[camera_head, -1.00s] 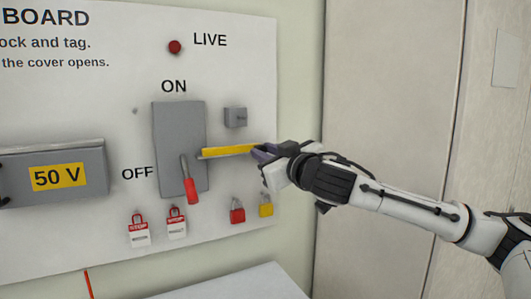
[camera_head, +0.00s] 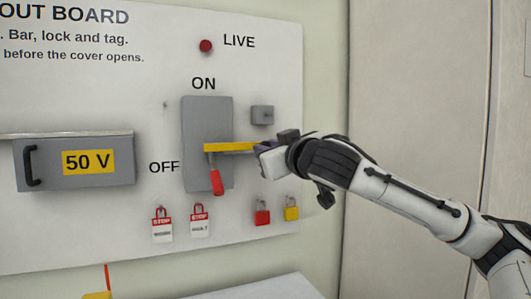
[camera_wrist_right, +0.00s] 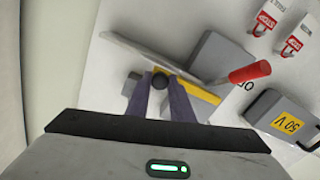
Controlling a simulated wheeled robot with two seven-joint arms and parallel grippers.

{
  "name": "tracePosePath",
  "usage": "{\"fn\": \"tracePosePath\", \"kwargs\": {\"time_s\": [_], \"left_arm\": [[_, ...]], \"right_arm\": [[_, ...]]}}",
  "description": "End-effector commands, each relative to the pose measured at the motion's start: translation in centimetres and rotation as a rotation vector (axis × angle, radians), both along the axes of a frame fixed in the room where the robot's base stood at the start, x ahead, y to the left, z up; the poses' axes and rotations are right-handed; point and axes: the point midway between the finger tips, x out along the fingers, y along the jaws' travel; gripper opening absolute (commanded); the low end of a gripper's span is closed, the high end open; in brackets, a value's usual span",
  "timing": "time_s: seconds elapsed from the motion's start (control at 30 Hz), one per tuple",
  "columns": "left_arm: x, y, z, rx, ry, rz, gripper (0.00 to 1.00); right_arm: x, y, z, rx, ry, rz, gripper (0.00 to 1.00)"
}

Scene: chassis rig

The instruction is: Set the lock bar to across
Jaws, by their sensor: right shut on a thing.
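The yellow lock bar (camera_head: 228,147) lies about level over the grey switch box (camera_head: 206,115). My right gripper (camera_head: 262,147) is shut on the bar's right end. In the right wrist view, my right gripper's fingers (camera_wrist_right: 163,97) close around the bar's end by a dark round knob (camera_wrist_right: 160,80). The yellow bar (camera_wrist_right: 203,94) partly hides behind a finger there. I cannot tell whether the bar touches the lever. My left gripper is out of view.
A small grey block (camera_head: 262,115) sits right of the switch box. A red padlock (camera_head: 262,213), a yellow padlock (camera_head: 291,208) and two STOP tags (camera_head: 162,226) hang below. A 50 V cover (camera_head: 118,163) is at left. A pale surface (camera_head: 260,287) lies below.

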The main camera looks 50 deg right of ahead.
Motion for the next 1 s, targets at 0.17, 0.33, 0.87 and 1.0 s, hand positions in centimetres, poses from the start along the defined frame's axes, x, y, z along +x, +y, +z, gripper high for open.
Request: {"fn": "tracePosePath", "kwargs": {"time_s": [0.17,0.33,0.87,1.0], "left_arm": [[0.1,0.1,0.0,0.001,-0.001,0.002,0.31],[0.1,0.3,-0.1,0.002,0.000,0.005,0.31],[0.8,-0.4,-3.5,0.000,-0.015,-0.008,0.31],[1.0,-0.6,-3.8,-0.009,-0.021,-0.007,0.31]], "right_arm": [[0.1,0.3,-0.1,-0.004,0.003,0.009,0.40],[0.1,0.2,-0.1,-0.004,0.003,0.007,0.40],[-5.1,2.9,-0.5,-0.006,-0.006,0.009,0.40],[-7.3,4.0,-0.3,-0.005,-0.002,0.008,0.40]]}}
